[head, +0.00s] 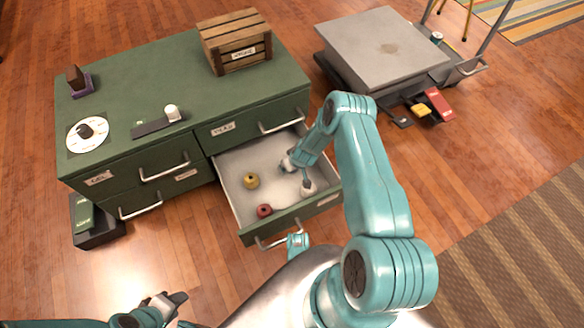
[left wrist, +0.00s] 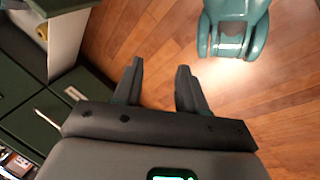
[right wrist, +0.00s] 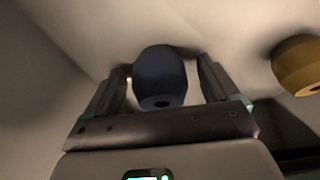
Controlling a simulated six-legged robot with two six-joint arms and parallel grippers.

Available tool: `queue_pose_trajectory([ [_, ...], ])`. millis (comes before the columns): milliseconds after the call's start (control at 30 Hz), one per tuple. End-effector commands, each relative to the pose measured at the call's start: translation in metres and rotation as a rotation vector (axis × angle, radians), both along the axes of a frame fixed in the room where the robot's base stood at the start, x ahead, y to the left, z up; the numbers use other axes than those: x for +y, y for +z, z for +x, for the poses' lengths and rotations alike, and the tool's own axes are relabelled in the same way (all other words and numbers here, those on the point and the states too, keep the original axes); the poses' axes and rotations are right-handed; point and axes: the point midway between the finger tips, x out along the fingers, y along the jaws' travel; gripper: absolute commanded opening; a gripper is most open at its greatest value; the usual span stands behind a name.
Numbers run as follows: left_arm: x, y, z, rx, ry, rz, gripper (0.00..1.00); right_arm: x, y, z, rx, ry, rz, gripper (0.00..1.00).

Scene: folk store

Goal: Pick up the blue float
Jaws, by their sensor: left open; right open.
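The blue float (right wrist: 160,72) is dark and rounded, with a hole in its end. In the right wrist view it sits between the two spread fingers of my right gripper (head: 297,178), close to the drawer floor. A small gap shows beside it, so the jaws are not closed on it. In the head view my right gripper reaches down into the open drawer (head: 238,207), and I cannot make out the blue float there. My left gripper (head: 172,301) is open and empty over the floor, in front of the cabinet; its spread fingers show in the left wrist view (left wrist: 158,78).
A yellow float (head: 251,180) and a red float (head: 264,211) lie in the same drawer. The yellow one is right of the blue float in the right wrist view (right wrist: 298,66). The green cabinet (head: 150,80) carries a wooden crate (head: 236,42). A grey platform (head: 385,48) stands right.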

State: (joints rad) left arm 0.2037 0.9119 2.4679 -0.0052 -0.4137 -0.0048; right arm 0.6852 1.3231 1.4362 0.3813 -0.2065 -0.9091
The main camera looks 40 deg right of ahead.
Motion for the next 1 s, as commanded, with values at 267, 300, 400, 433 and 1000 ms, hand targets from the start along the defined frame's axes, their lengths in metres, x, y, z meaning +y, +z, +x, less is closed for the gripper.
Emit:
queue_pose_trajectory([
  [267,0.0,0.001,0.001,-0.002,0.0,0.001,0.41,0.0,0.0,0.001,0.0,0.0,0.0,0.69],
  [300,0.0,0.001,0.001,-0.001,-0.001,0.0,0.41,0.0,0.0,0.001,0.0,0.0,0.0,0.56],
  [400,0.0,0.001,0.0,-0.001,-0.001,0.0,0.41,0.0,0.0,0.001,0.0,0.0,0.0,0.3],
  [433,0.0,0.001,0.0,-0.001,-0.001,0.0,0.41,0.0,0.0,0.001,0.0,0.0,0.0,0.3],
  [1000,-0.003,0.025,-0.012,0.041,-0.007,-0.008,0.41,-0.001,0.03,0.001,-0.002,0.0,-0.001,0.3],
])
